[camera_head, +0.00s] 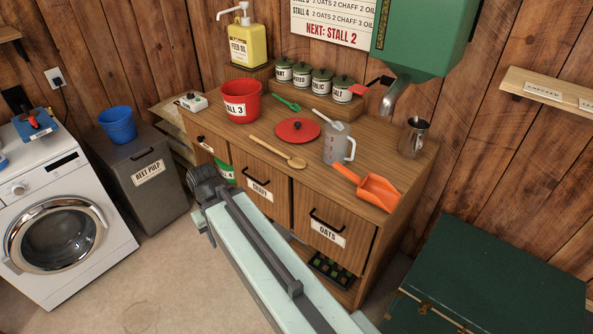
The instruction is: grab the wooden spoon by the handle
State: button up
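The wooden spoon (276,152) lies flat on the wooden counter near its front edge. Its bowl is at the right end, and its thin handle runs up and left toward the red bucket. My arm reaches in from the bottom of the picture, and its dark far end (207,184) is in front of the cabinet, below and left of the spoon. It is apart from the spoon. I cannot make out the gripper's fingers there, nor whether they are open or shut.
Near the spoon on the counter (228,142) are a red bucket (241,101), a red lid (297,131), a clear jug (338,147), a green scoop (287,103) and an orange scoop (367,188). A metal pitcher (412,138) stands at right. A green chest (495,275) is on the floor.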

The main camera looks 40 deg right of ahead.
aim_at(299, 163)
jog(key=u, duration=0.15)
jog(key=k, duration=0.15)
jog(key=u, duration=1.45)
jog(key=i, duration=1.3)
jog(key=z, duration=1.7)
jog(key=i, duration=1)
